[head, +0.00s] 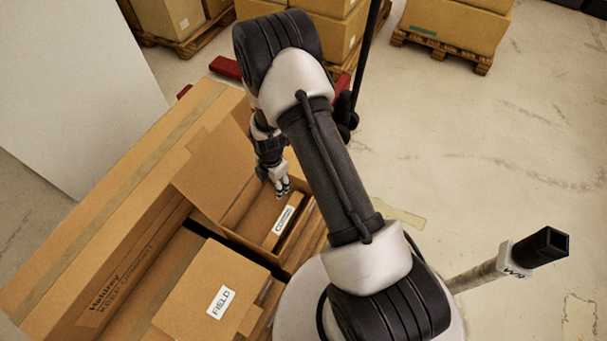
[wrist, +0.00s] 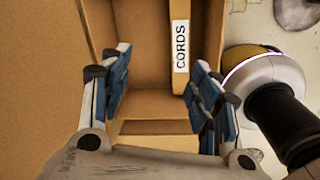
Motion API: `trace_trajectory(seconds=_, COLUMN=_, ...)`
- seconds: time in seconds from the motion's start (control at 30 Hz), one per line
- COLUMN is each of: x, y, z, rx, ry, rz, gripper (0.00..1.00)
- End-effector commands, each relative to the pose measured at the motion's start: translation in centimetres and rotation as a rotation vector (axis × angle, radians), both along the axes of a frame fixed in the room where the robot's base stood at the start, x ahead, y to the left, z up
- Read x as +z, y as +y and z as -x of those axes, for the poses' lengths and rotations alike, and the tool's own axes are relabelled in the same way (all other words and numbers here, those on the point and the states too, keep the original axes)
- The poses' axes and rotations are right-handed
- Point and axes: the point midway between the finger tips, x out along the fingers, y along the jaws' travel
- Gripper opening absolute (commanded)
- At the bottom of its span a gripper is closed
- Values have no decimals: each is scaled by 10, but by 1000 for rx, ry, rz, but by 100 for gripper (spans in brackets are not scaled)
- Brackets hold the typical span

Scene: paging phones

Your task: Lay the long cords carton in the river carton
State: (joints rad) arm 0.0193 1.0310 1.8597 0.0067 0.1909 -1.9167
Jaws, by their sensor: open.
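The long cords carton (head: 284,221) is a narrow brown box with a white "CORDS" label. It lies along the right side inside an open carton (head: 241,208). In the wrist view the cords carton (wrist: 180,84) runs along the right wall of that open carton (wrist: 145,60). My gripper (head: 283,188) is open and empty, pointing down over the open carton. No label reading "river" shows, so I cannot tell which carton that is.
A carton labelled "FIELD" (head: 221,301) stands in front of the open carton. A large long carton (head: 120,225) runs along the left. Cartons on pallets (head: 455,25) stand at the back. The floor at right is mostly clear.

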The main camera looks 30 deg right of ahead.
Motion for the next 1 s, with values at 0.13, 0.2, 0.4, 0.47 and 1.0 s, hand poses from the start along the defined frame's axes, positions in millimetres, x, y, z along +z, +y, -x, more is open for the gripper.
trace_trajectory(seconds=0.13, x=85, y=1, z=-12, rx=-208, ry=-47, rz=-17, gripper=56)
trace_trajectory(seconds=0.2, x=120, y=1, z=-11, rx=-308, ry=-65, rz=-28, gripper=56)
trace_trajectory(seconds=0.4, x=215, y=3, z=6, rx=-590, ry=-113, rz=-68, gripper=56)
trace_trajectory(seconds=0.47, x=241, y=3, z=15, rx=-674, ry=-127, rz=-85, gripper=56)
trace_trajectory(seconds=1.0, x=400, y=7, z=152, rx=-1424, ry=-225, rz=-282, gripper=56)
